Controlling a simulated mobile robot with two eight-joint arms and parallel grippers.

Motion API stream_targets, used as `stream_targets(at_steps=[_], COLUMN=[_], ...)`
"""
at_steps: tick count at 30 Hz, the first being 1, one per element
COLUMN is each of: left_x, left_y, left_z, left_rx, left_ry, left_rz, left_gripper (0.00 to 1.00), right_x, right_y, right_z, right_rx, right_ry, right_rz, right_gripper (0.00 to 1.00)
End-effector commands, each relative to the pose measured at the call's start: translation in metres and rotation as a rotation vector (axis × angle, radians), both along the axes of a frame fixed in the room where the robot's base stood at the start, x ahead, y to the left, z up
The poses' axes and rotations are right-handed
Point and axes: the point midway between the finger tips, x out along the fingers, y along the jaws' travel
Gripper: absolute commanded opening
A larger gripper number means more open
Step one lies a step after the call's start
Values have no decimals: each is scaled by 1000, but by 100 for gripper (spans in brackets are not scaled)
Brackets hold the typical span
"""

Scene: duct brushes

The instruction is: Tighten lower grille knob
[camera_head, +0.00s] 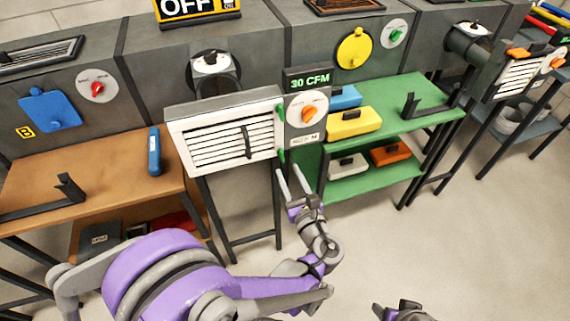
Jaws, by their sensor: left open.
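A white louvred grille (225,137) is mounted on the front of a duct box between the two benches. On its right edge are two green knobs, an upper knob (280,113) and a lower knob (282,155). My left gripper (289,171) is open and empty, its two fingers pointing up just below the lower knob. From this view I cannot tell whether a finger touches it. A small part of my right gripper (402,311) shows at the bottom edge, and its fingers are not clear.
An orange dial (309,113) under a "30 CFM" display (308,79) sits right of the grille. A green bench (385,118) with coloured cases stands to the right. A brown bench (100,180) holds a blue tool (154,151). The floor in front is clear.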

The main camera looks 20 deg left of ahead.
Motion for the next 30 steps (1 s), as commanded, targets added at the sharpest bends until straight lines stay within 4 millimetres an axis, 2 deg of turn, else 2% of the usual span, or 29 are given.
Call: stream_targets(at_steps=[6, 12, 30], left_x=[-36, -52, -53], left_y=[-25, -35, -34], left_z=[1, 0, 0], left_rx=[-1, 1, -6], left_ry=[0, 1, 1], left_rz=[-4, 0, 3], left_gripper=[44, 44, 44], right_x=[-1, -1, -1], right_y=[0, 0, 0], right_z=[5, 6, 6], right_rx=[0, 0, 0], right_ry=[-2, -2, -2], right_rz=[0, 0, 0], right_gripper=[69, 69, 69])
